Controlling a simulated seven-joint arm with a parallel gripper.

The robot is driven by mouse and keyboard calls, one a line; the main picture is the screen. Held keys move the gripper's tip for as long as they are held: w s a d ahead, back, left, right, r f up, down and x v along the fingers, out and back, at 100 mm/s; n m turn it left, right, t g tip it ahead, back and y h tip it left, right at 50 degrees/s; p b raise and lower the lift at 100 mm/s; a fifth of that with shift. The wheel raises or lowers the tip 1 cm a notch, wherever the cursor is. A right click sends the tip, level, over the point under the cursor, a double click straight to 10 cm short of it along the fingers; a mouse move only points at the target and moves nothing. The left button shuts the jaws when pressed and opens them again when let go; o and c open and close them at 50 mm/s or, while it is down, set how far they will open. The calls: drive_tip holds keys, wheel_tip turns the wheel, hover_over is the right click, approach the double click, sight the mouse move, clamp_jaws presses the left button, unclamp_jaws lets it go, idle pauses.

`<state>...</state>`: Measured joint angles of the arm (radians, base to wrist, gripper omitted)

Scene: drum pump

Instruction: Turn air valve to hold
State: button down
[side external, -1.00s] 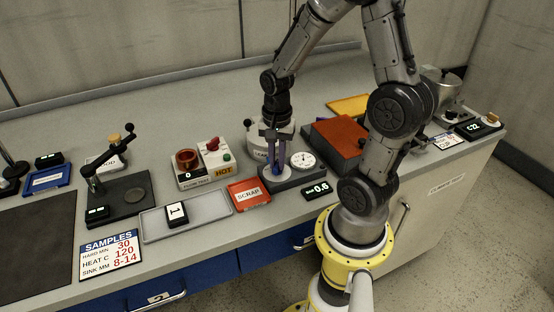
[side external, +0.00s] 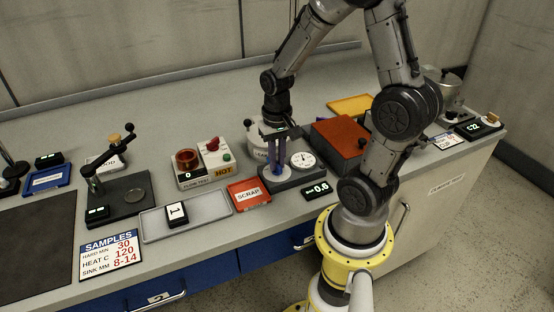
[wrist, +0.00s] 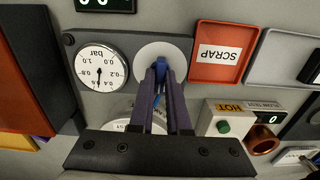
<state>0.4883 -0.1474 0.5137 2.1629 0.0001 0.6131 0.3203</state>
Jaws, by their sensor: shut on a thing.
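The air valve has a blue handle (wrist: 162,70) on a round white disc (wrist: 150,52), set on a dark grey block (side external: 311,177). My gripper (side external: 276,170) points down at the block with its fingers shut on the blue handle, which shows between the fingertips (wrist: 160,76) in the wrist view. The fingers hide part of the handle and disc. A white dial gauge (side external: 303,160) marked bar sits on the same block beside the valve; it also shows in the wrist view (wrist: 102,62). The small display (side external: 317,190) in front reads 0.6.
A red SCRAP tray (side external: 249,193) lies left of the valve block. A flow test unit (side external: 188,172) and a box marked HOT (side external: 216,160) stand behind it. A round white vessel (side external: 257,146) stands just behind my gripper.

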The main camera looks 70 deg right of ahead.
drive_tip(key=shift+r, duration=0.1)
idle(0.4)
drive_tip(key=c, duration=0.9)
unclamp_jaws()
wheel_tip(320, 180, up, 14)
drive_tip(key=shift+f, duration=0.15)
